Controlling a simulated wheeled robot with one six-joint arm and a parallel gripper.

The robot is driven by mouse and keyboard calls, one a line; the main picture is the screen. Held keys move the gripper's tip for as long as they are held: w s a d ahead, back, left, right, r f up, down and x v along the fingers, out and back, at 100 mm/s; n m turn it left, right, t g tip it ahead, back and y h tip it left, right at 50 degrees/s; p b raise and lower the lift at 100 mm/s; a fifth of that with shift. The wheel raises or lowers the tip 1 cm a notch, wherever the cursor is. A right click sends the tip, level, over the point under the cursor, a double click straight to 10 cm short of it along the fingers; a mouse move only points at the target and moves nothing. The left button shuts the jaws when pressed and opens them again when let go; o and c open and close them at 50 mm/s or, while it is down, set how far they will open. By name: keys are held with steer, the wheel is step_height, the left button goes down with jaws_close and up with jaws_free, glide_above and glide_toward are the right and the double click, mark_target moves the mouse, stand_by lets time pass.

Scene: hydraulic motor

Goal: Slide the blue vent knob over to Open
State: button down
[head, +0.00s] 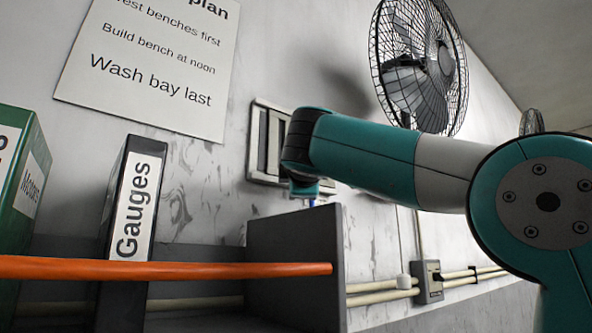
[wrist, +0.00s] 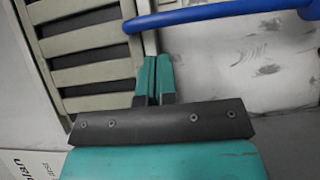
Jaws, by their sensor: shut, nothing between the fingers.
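The vent is a pale grille with dark slats, on the wall in the head view (head: 266,145), partly hidden behind my arm. It fills the left of the wrist view (wrist: 85,70). A blue bar with a rounded end (wrist: 215,15) crosses the top right of the wrist view, its end by the vent frame's edge; it looks like the vent knob, but I cannot be sure. A small bit of blue shows below my gripper in the head view. My gripper (wrist: 154,62) is shut and empty, its teal fingertips just below the bar, apparently apart from it. No Open marking is visible.
An orange bar (head: 170,269) runs across the front of a grey shelf divider (head: 293,260). A black Gauges binder (head: 133,200) and a green binder (head: 25,170) stand at left. A caged fan (head: 418,65) is on the wall above my arm. Pipes run along the lower wall.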

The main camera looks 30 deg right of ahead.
steer(key=b+v, duration=0.3)
steer(key=v, duration=0.8)
steer(key=shift+w+a, duration=0.2)
